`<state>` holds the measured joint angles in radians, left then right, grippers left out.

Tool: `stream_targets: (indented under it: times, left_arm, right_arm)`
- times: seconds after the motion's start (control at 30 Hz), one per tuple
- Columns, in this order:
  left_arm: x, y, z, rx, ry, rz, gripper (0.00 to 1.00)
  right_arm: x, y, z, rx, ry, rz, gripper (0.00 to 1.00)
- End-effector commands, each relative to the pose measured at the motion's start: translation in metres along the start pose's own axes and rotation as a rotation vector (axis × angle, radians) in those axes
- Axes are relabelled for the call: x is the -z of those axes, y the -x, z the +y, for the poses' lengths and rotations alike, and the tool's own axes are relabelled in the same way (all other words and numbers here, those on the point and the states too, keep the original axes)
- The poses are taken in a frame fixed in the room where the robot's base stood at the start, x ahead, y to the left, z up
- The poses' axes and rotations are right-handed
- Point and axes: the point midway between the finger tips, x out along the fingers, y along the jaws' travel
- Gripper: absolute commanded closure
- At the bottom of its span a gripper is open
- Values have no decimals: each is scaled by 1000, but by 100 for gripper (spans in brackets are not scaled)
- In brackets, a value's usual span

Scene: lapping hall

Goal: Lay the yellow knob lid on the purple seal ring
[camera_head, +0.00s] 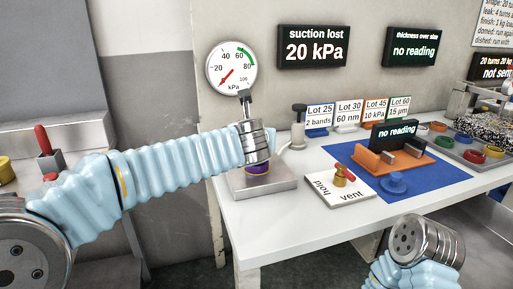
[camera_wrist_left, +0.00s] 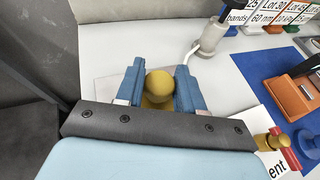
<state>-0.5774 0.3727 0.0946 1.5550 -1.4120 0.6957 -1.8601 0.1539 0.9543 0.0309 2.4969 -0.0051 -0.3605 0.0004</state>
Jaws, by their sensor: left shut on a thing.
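The yellow knob lid (camera_wrist_left: 158,86) sits between the blue fingers of my left gripper (camera_wrist_left: 160,88), which is shut on its round knob. In the head view my left wrist hangs over a grey metal block (camera_head: 262,184) near the table's left end. The purple seal ring (camera_head: 257,170) shows just under the wrist, on that block. The wrist and fingers hide most of the lid and ring there, so I cannot tell whether they touch. My right arm shows at the lower right, but its fingers are out of view.
A hold/vent plate (camera_head: 345,192) with a brass-and-red valve stands right of the block. Behind it is a grey post (camera_head: 298,126) with a hose. Further right a blue mat (camera_head: 428,186) bears an orange gauge stand (camera_head: 378,165) and a blue knob lid (camera_head: 394,183).

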Motion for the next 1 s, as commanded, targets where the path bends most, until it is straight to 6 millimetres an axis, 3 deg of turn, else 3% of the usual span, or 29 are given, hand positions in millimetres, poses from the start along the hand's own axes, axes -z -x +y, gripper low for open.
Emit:
stream_targets:
  times: [0.1,0.47,0.5,0.67,1.0]
  left_arm:
    - [16,-6,-2,3,-2,0,100]
    - [20,-8,-2,2,-1,-1,100]
    - [21,-8,-2,2,-1,1,61]
    - [20,-8,-2,2,-1,1,37]
    - [17,-5,-2,2,-1,0,37]
  right_arm:
    - [0,-6,3,-1,-1,0,100]
    - [0,-8,3,-1,-1,1,100]
    - [0,-8,4,-1,-1,1,100]
    - [0,-7,3,-1,-1,1,100]
    - [0,-5,2,-1,-1,1,100]
